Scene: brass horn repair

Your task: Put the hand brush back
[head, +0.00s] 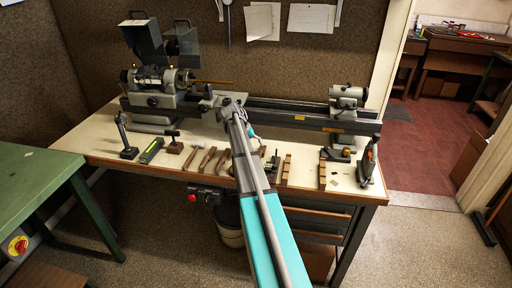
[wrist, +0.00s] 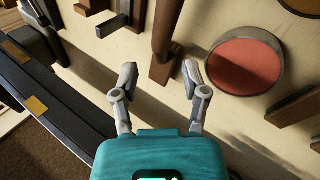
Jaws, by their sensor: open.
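My gripper (wrist: 159,70) is open in the wrist view, its two fingers spread and nothing held between them. A dark brown wooden piece (wrist: 165,40), like a handle or block, lies on the bench just ahead, its near end close to the gap between the fingertips. I cannot tell whether it is the hand brush, as no bristles show. In the head view my arm reaches over the bench (head: 95,140) and hides most of the gripper. Several wooden-handled tools (head: 207,158) lie left of the arm; none is clearly the brush.
A round tin with a red top (wrist: 243,62) stands right of the fingers. The dark lathe bed (head: 300,115) runs along the bench's back. Wooden blocks (head: 286,170) and an upright tool (head: 367,165) stand to the right. A green table (head: 40,185) is at left.

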